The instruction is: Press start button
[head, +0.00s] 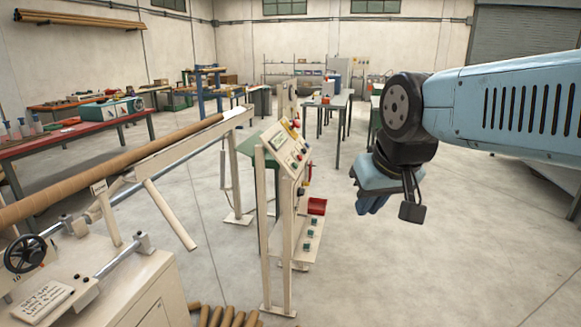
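A long brown tube (115,168) lies along the winder on the left. A handwheel (25,253) and a sign (42,299) are at lower left. Short tubes (228,317) lie at the bottom. A red bin (317,206) sits below the panel. The floor on the right is clear.

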